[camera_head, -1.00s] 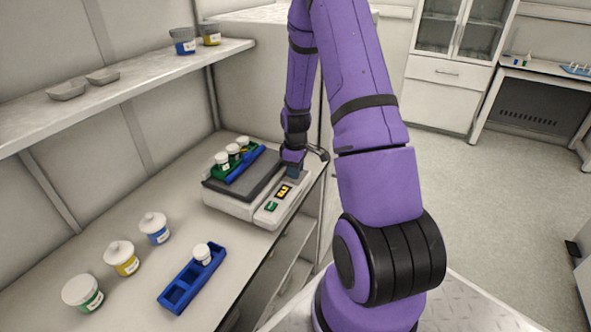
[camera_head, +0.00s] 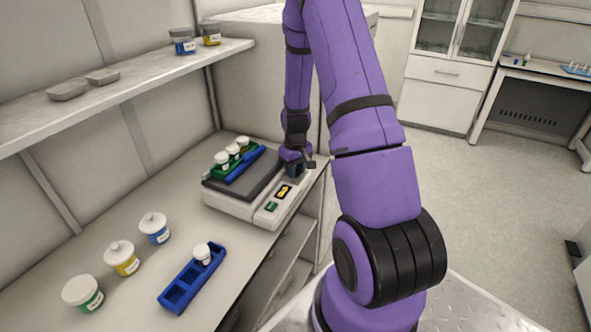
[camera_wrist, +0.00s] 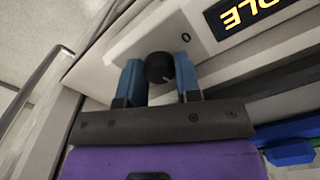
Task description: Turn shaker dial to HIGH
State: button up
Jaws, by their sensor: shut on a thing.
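The shaker (camera_head: 243,208) stands on the bench with a dark platform on top. Its black dial (camera_wrist: 160,68) shows in the wrist view, with a "0" mark beside it and a lit display (camera_wrist: 240,15) whose visible letters read "DLE". My gripper (camera_wrist: 160,80) has its two blue fingers on either side of the dial, shut on it. In the head view my gripper (camera_head: 295,167) is at the far right end of the shaker's control panel, and it hides the dial there. A HIGH mark cannot be made out.
A green rack (camera_head: 228,163) with several white-capped jars and a blue bar sits on the shaker. A blue rack (camera_head: 178,294) with one jar and several loose jars (camera_head: 122,258) stand on the bench in front. A shelf (camera_head: 120,80) overhangs the bench at left.

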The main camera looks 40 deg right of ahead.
dwell(0.4)
jog(key=o, duration=0.9)
